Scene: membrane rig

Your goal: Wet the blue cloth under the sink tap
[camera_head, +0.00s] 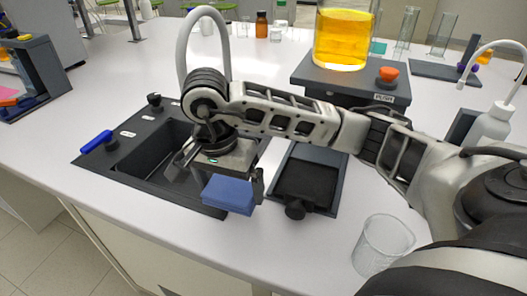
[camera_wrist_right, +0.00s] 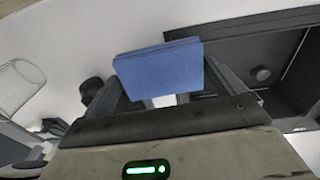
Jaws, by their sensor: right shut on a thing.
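The blue cloth (camera_head: 229,194) is a folded, flat block, held above the right front rim of the sink; it also shows in the right wrist view (camera_wrist_right: 158,68). My right gripper (camera_wrist_right: 165,88) is shut on the cloth, one finger on each side of it; it shows partly in the head view (camera_head: 246,184), below my arm. The dark sink (camera_head: 150,166) is set in the white bench. Its grey curved tap (camera_head: 201,14) rises behind it, its lower part hidden by my arm. A blue lever (camera_head: 96,141) sits on the left rim. My left gripper is not in view.
A dark tray with a black knob (camera_head: 296,208) lies right of the sink. An empty clear beaker (camera_head: 381,245) stands near the front. A beaker of yellow liquid (camera_head: 342,38) stands on a dark device behind my arm. A white wash bottle (camera_head: 492,124) is at the right.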

